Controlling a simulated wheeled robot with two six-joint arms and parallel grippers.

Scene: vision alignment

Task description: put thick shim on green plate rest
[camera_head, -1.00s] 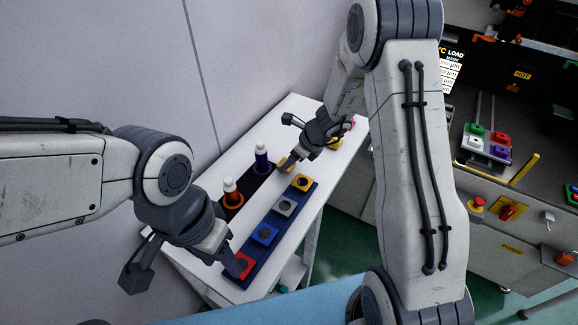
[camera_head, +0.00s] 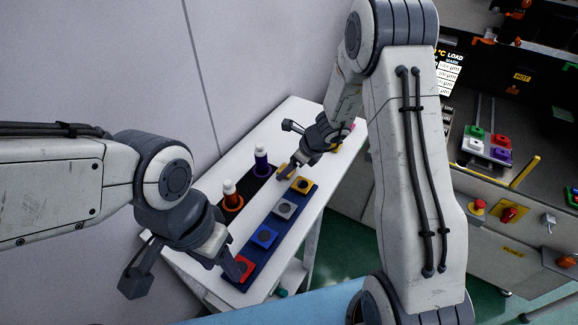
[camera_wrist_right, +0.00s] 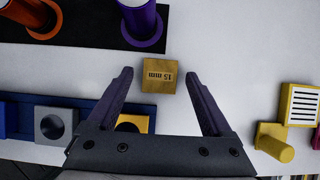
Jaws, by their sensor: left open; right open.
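A gold block marked 15 mm (camera_wrist_right: 159,84), which I take for the thick shim, lies on the white table in the right wrist view. My right gripper (camera_wrist_right: 159,74) is open, its fingers on either side of the block with gaps. In the head view my right gripper (camera_head: 286,174) is over the far part of the table and partly covers that area. My left gripper (camera_head: 234,268) is open and empty by the red block at the near end of the table. A green plate (camera_head: 475,131) shows on the machine at right; I cannot tell whether it is the rest.
A blue strip (camera_head: 273,222) holds yellow, grey, blue and red blocks. Orange (camera_head: 232,201) and purple (camera_head: 261,163) posts stand on a black base. A yellow piece with a peg (camera_wrist_right: 274,143) and a yellow-framed block (camera_wrist_right: 299,104) lie right of the gripper.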

